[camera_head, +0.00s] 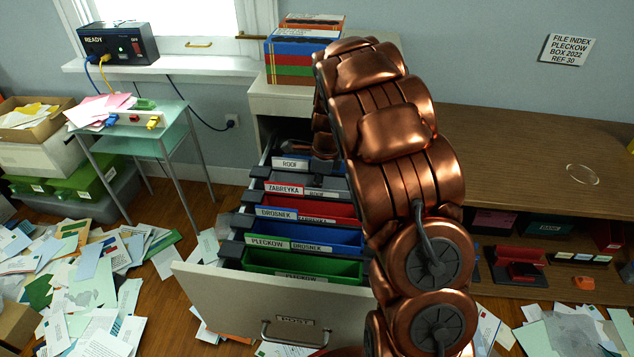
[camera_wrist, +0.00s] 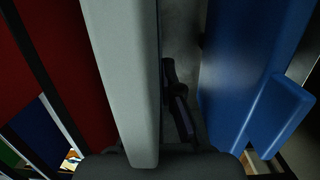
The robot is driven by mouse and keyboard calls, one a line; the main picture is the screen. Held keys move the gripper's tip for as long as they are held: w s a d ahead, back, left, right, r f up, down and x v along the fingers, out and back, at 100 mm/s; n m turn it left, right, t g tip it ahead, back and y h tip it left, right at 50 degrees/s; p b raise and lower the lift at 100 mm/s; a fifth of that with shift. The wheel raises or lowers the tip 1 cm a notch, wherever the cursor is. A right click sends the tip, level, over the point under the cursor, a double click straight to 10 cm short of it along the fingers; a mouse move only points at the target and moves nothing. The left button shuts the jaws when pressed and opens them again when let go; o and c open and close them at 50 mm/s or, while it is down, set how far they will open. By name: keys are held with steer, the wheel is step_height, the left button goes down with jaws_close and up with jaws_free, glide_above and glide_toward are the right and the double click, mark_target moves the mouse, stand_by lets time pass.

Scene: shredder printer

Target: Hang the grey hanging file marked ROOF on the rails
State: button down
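The grey hanging file (camera_head: 335,185) is in the open drawer, behind the red file, with a ROOF label on its front. In the wrist view a pale grey panel (camera_wrist: 125,70), apparently this file, runs down the middle, its lower end meeting a dark grey part. Whether it sits on the rails is unclear. My gripper (camera_head: 322,152) is low over the back of the drawer, beside the grey file and partly hidden by my copper arm. Its fingers are too dark to tell whether they are open or shut on it.
Red (camera_head: 315,209), blue (camera_head: 325,238) and green (camera_head: 300,262) files stand in front within the drawer (camera_head: 225,295). A blue surface (camera_wrist: 245,70) lies right of the grey panel in the wrist view. A wooden bench (camera_head: 530,160) is at right. Papers litter the floor.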

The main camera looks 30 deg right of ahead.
steer(key=shift+f, duration=0.2)
steer(key=c, duration=1.2)
jaws_free()
steer(key=shift+c, duration=0.2)
steer(key=r, duration=0.4)
steer(key=d+r, duration=0.1)
steer(key=r, duration=0.7)
steer(key=shift+s+d, duration=0.3)
steer(key=shift+s, duration=0.1)
steer(key=shift+s+a+f, duration=0.1)
